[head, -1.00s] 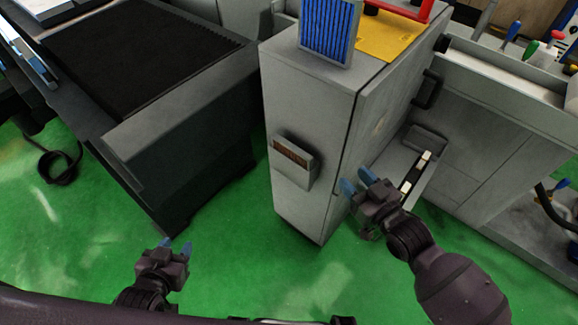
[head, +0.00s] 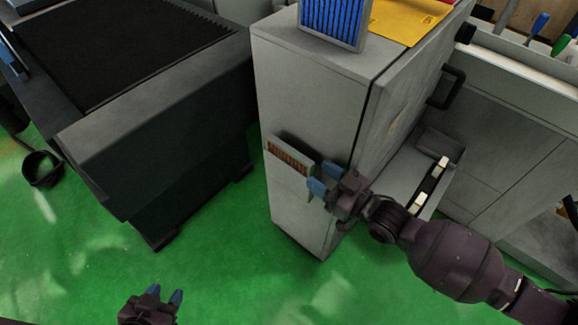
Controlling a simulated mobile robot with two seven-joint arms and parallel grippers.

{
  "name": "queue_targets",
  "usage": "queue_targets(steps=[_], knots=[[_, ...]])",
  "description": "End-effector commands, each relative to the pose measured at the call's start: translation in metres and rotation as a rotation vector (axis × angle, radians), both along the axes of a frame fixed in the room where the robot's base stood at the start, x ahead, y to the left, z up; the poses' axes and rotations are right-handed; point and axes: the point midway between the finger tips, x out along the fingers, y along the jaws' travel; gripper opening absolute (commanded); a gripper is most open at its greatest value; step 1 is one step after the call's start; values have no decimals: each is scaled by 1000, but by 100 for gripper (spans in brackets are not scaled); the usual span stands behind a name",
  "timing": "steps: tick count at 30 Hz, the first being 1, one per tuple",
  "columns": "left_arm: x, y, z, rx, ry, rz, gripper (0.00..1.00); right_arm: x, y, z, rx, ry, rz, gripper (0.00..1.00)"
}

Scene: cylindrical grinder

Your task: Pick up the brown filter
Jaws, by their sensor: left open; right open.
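The brown filter (head: 289,158) is a small panel with a brown ribbed face and a pale grey frame, on the narrow front side of the grey cabinet (head: 300,85). My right gripper (head: 318,181) is open, its blue fingertips just to the right of and below the filter. The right fingers overlap the filter's lower right edge in the picture; I cannot tell whether they touch it. My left gripper (head: 164,295) is open and empty, low over the green floor and well away from the cabinet.
A blue filter (head: 332,20) in a grey frame and a yellow folder (head: 408,18) are on the cabinet top. A dark machine (head: 160,130) stands at the left. Green floor (head: 215,235) is free between it and the cabinet. A black handle (head: 447,87) sticks out at right.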

Motion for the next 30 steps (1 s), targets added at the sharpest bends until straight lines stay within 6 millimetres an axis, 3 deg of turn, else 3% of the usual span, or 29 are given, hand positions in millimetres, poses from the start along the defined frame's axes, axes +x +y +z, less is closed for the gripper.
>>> queue_targets(steps=[8,18,28,30], knots=[[-2,-1,-5,-2,9,1,43,12,15,0,-1,-1,0,47],[-6,0,-15,-2,27,1,43,41,44,3,0,1,0,47],[-2,1,-12,2,18,0,43,44,48,5,-1,0,-1,47],[-2,1,-12,1,17,-1,43,44,48,4,-1,0,-1,36]])
